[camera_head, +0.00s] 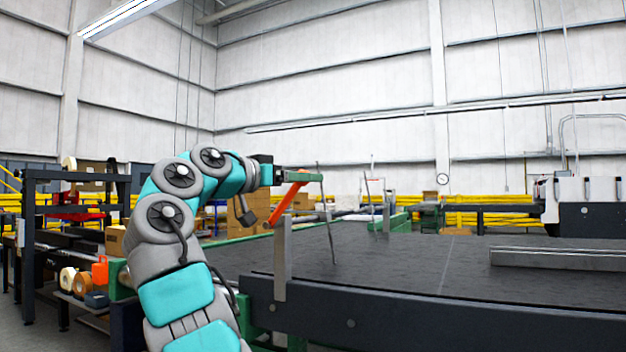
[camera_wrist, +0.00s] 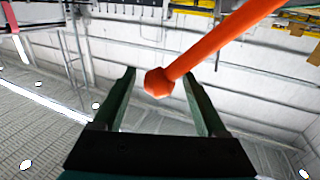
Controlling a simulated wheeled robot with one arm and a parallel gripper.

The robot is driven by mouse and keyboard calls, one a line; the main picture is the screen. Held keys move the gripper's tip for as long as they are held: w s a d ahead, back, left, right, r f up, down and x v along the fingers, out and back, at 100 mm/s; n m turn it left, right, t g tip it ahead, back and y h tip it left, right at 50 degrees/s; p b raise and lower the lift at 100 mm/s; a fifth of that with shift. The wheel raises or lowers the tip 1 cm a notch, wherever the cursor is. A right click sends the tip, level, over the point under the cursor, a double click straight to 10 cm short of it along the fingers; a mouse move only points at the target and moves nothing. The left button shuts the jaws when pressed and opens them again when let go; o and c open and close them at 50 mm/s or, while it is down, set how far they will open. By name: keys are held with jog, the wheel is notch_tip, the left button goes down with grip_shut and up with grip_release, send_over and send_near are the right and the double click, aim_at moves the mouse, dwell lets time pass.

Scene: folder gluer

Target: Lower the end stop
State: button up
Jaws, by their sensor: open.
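An orange lever (camera_head: 287,203) slants up to the right beside an upright grey metal plate (camera_head: 282,262) at the near edge of the dark conveyor table. The frames do not make clear which part is the end stop itself. My gripper (camera_head: 318,177) is at the lever's upper end, pointing right. In the wrist view my gripper (camera_wrist: 158,76) is open, and the orange lever's rounded end (camera_wrist: 158,83) appears between the two green fingers, not clamped. The lever runs from there to the upper right. I cannot tell whether a finger touches it.
The dark table (camera_head: 400,265) spreads right, with a grey metal bar (camera_head: 555,258) lying on it. Thin upright rods (camera_head: 328,225) stand beyond my gripper. A shelf rack (camera_head: 75,225) with tape rolls is at the left. Air above the table is mostly free.

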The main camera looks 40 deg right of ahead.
jog(key=shift+d, duration=1.85)
jog(key=shift+w, duration=0.1)
grip_shut()
